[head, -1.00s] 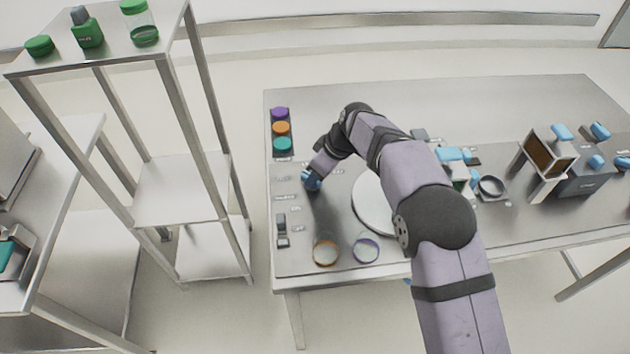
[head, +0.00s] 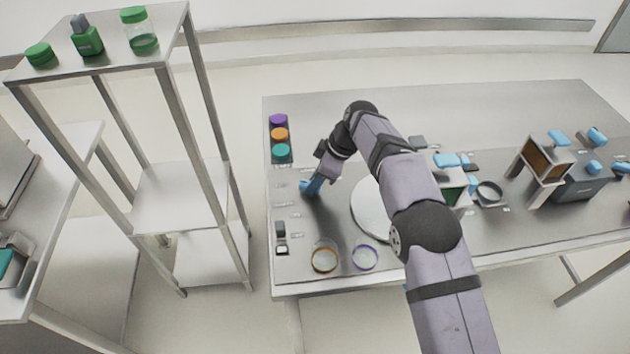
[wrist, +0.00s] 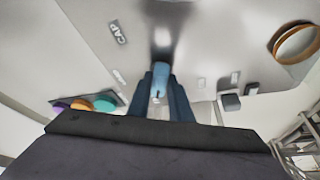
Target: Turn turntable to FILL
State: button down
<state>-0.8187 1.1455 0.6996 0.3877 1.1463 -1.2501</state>
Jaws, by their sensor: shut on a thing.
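The turntable (head: 368,212) is a pale round disc on the steel table, partly hidden behind my arm in the head view. My gripper (head: 308,188) is at the left part of the table, to the left of the turntable and apart from it. In the wrist view my gripper (wrist: 160,88) has its dark fingers shut on a small light-blue handle (wrist: 161,73). A "CAP" label (wrist: 118,34) lies on the table there. Other labels are too small to read, and I see no FILL label clearly.
Purple, orange and teal lids (head: 280,135) stand in a row at the table's back left. Orange (head: 324,259) and purple (head: 365,257) rings lie at the front edge. Boxes with blue handles (head: 560,170) stand at the right. A metal shelf (head: 180,190) stands left of the table.

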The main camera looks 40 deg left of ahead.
jog(key=c, duration=1.6)
grip_release()
jog(key=shift+r, duration=0.15)
jog(key=shift+b+v, duration=1)
jog(key=shift+v, duration=2.55)
jog(key=shift+d, duration=0.1)
